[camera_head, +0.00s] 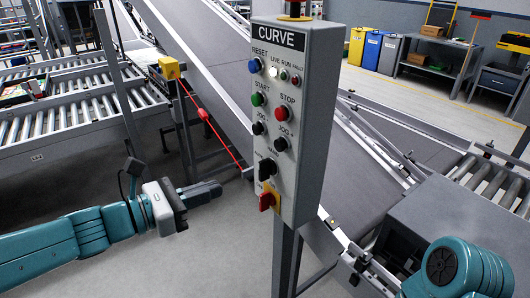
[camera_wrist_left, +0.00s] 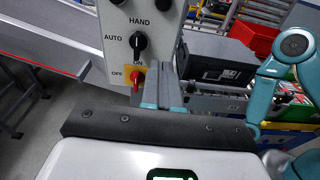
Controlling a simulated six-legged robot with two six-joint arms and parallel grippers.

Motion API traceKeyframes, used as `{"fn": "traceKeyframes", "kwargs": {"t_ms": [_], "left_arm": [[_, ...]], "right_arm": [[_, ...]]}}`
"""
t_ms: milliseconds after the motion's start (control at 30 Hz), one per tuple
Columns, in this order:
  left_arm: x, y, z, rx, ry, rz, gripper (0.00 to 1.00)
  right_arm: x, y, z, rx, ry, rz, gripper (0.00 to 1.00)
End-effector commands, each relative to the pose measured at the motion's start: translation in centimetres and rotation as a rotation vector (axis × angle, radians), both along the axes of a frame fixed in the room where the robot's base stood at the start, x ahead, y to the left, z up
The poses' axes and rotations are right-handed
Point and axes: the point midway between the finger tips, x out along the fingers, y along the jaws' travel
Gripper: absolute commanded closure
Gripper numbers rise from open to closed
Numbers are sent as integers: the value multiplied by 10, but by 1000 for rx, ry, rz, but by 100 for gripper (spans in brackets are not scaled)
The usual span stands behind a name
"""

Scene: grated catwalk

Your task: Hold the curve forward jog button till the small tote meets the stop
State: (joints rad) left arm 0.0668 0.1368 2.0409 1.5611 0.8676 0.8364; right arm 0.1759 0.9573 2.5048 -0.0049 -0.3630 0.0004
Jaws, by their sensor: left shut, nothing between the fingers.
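The grey control box labelled CURVE (camera_head: 296,190) stands on a post in the middle of the head view. Two black jog buttons sit below START and STOP: the left one (camera_head: 258,128), and the right one (camera_head: 281,144), whose label appears to read JOG +. My left gripper (camera_head: 218,190) is shut and empty, left of the box and lower than the jog buttons, apart from it. In the left wrist view its fingers (camera_wrist_left: 166,82) show near the box's lower part. I cannot make out the small tote or the stop for certain. My right gripper is out of view.
The box also carries a black selector (camera_head: 267,169) and a red-and-yellow OFF/ON switch (camera_head: 269,200). A red cord (camera_head: 206,117) runs left of the box. A grey belt conveyor (camera_head: 190,48) passes behind it. Roller conveyors (camera_head: 75,95) stand at the left.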

Motion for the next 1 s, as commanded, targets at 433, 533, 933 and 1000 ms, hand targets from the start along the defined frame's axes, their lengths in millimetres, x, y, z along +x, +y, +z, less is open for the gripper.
{"fn": "traceKeyframes", "kwargs": {"t_ms": [433, 533, 933, 1000], "left_arm": [[-2, 4, 39, -108, -32, 11, 100], [1, 1, 40, -107, -32, 10, 100], [44, -61, 40, -106, -28, 7, 100], [53, -72, 41, -106, -29, 8, 100]], "right_arm": [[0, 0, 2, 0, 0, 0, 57], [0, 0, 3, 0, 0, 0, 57], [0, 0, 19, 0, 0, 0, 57], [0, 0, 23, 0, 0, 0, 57]]}}
